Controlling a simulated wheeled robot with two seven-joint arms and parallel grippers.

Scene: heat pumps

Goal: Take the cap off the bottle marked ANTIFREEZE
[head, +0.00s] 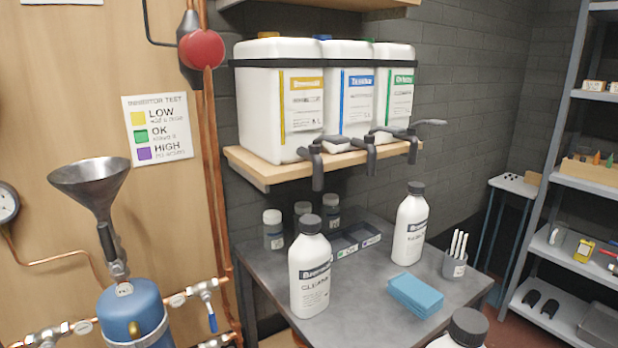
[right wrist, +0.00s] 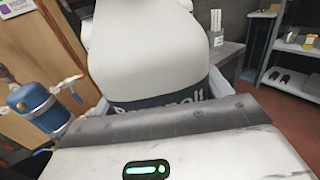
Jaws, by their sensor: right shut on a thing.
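A white bottle (right wrist: 150,55) with a dark label band fills the right wrist view. My right gripper (right wrist: 160,93) is shut on its body, with a finger on each side. A white bottle with a dark cap (head: 468,327) shows at the bottom edge of the head view, mostly cut off; it appears to be this held one. Its product word is hidden. Two more capped white bottles stand upright on the grey table: a front left one (head: 310,270) marked like CLEANER, and a back right one (head: 410,228) whose small word I cannot read. My left gripper is not in view.
The grey table (head: 365,315) also holds a blue cloth (head: 416,294), a cup of white sticks (head: 455,264), a dark tray (head: 345,246) and small jars (head: 273,230). Above it, a wooden shelf (head: 250,170) carries large canisters with taps. A funnel (head: 90,185) stands left.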

